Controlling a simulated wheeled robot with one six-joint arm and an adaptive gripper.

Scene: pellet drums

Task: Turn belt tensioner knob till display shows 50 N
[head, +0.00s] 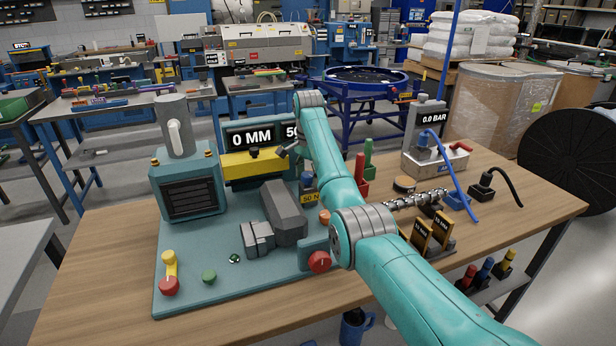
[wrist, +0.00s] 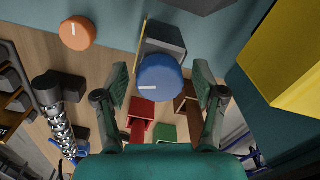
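A blue knob (wrist: 160,78) with a white pointer mark faces the wrist camera. My gripper (wrist: 161,82) is open around it, one finger on each side, with visible gaps between fingers and knob. In the head view the blue knob (head: 306,180) shows partly beside my arm, above a yellow label (head: 309,197) that seems to read 50 N. A dark display (head: 251,137) reads 0 MM; a second reading beside it starts with 50, its rest hidden by my arm. An orange knob (wrist: 77,33) sits left of the blue one in the wrist view.
A yellow block (wrist: 285,60) stands close at the right of the wrist view. A red knob (head: 319,262) and a grey housing (head: 284,212) are on the teal base plate (head: 200,290).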

